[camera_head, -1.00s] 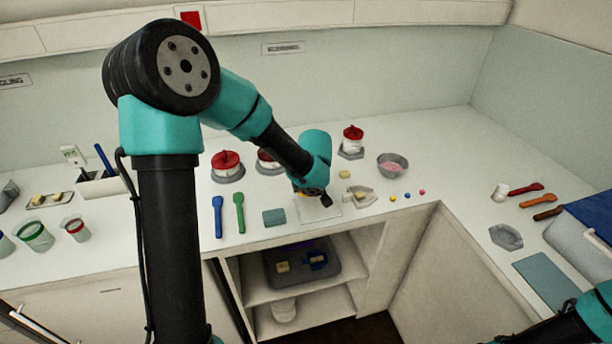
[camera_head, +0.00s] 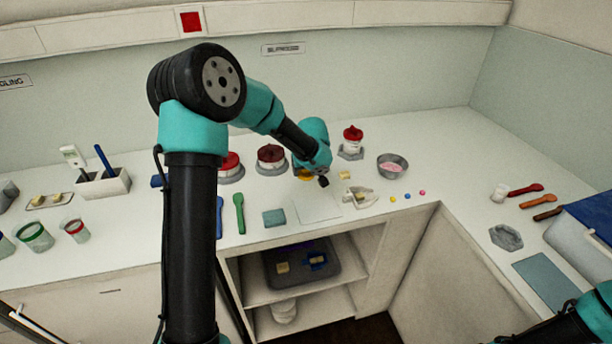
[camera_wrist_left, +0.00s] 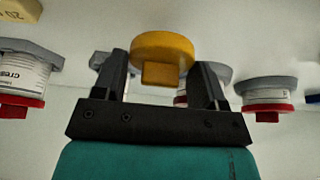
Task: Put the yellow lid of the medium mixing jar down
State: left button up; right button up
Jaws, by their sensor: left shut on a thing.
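The yellow lid (camera_wrist_left: 163,48) with its square knob is between the two fingers of my left gripper (camera_wrist_left: 161,80) in the left wrist view. The gripper is shut on it. In the head view a small part of the yellow lid (camera_head: 304,174) shows below my left gripper (camera_head: 318,180), mostly hidden by the wrist. It is behind the pale square sheet (camera_head: 317,207) on the counter. I cannot tell the lid's height above the counter. Which jar is the medium one is unclear. My right gripper is outside the views; only part of that arm shows at lower right.
Red-lidded jars stand on grey bases: one at left (camera_head: 231,164), one in the middle (camera_head: 271,155), one at right (camera_head: 352,138). A grey bowl with pink contents (camera_head: 392,165), a green spoon (camera_head: 239,212) and a teal block (camera_head: 274,217) are nearby.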

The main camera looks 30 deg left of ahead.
aim_at(306, 173)
pick_arm(q)
jog(key=shift+s+f, duration=0.1)
jog(key=shift+f, duration=1.3)
jog(key=shift+f, duration=0.1)
jog(key=o, duration=0.9)
jog(key=v, duration=1.2)
jog(key=shift+a, duration=0.1)
